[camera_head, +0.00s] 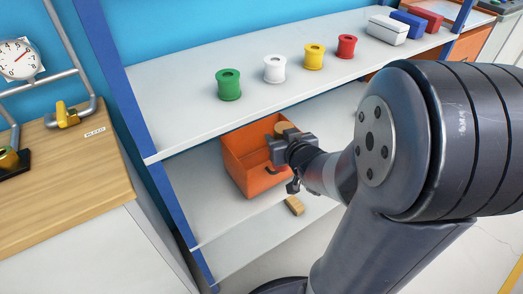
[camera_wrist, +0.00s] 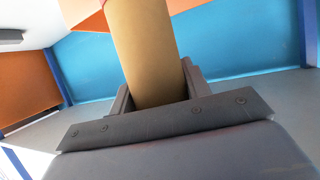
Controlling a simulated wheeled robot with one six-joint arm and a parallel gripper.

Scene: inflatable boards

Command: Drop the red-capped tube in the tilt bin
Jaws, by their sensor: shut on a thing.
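My gripper (camera_head: 284,148) is at the right side of an open orange bin (camera_head: 237,158) on the lower shelf, level with its upper part. The bin has a dark handle on its front. In the wrist view my gripper (camera_wrist: 158,88) is shut on a tan tube (camera_wrist: 147,45) between its two fingers. A sliver of red shows at the tube's upper end, at the picture's top edge. The tube (camera_head: 285,127) shows only in part in the head view, beyond the gripper. The bin's inside is partly in view; its right part is hidden by my arm.
Green (camera_head: 229,85), white (camera_head: 275,69), yellow (camera_head: 314,57) and red (camera_head: 346,46) spools stand on the upper shelf (camera_head: 180,105), close above the bin. A wooden counter (camera_head: 70,170) is at left.

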